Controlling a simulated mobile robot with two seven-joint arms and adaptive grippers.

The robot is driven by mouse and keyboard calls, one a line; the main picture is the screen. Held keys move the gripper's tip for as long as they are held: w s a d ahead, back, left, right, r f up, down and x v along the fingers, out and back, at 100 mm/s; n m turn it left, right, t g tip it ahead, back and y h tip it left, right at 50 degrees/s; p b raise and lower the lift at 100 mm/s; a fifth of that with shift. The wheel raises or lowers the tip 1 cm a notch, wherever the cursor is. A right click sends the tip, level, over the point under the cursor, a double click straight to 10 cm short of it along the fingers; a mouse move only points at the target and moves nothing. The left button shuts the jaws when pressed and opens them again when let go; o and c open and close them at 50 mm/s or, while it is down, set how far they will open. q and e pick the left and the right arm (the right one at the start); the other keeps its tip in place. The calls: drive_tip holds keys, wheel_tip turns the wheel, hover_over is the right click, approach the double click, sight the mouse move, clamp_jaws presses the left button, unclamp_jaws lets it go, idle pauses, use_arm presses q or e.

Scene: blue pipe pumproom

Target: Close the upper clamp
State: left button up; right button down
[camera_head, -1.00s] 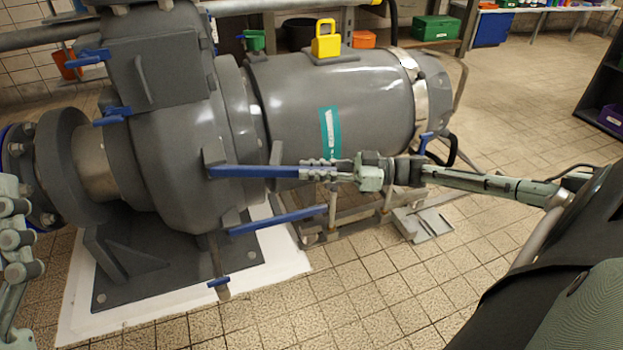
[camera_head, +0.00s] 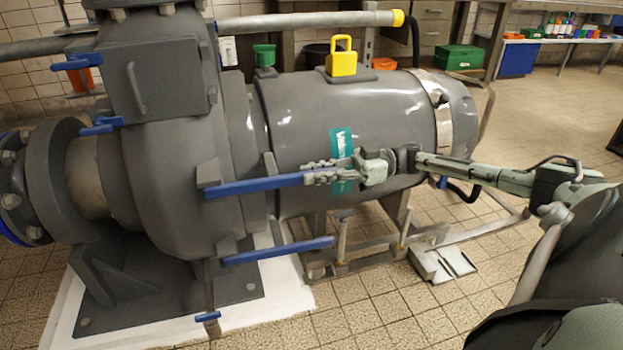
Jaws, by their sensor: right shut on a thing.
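The upper clamp's long blue lever (camera_head: 255,186) sticks out to the right from a grey bracket on the pump housing (camera_head: 180,180). My right gripper (camera_head: 322,174) is shut on the outer end of this blue lever, in front of the teal label on the grey cylinder. Its fingers hide the lever's tip. A second, lower blue lever (camera_head: 280,250) points out to the right below it, with nothing holding it. My left gripper is not in view.
Short blue handles (camera_head: 85,62) (camera_head: 102,125) stand at the pump's left side. A yellow padlock-shaped block (camera_head: 342,62) sits on the grey cylinder (camera_head: 390,110). A metal frame (camera_head: 365,250) lies beneath it. Tiled floor (camera_head: 390,315) is clear in front.

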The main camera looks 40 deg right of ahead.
idle(0.4)
drive_tip(key=c, duration=1.5)
unclamp_jaws()
drive_tip(key=shift+d, duration=0.1)
drive_tip(key=v, duration=1.1)
drive_tip(key=shift+s+d, duration=0.1)
drive_tip(key=shift+d, duration=0.3)
drive_tip(key=shift+d, duration=0.1)
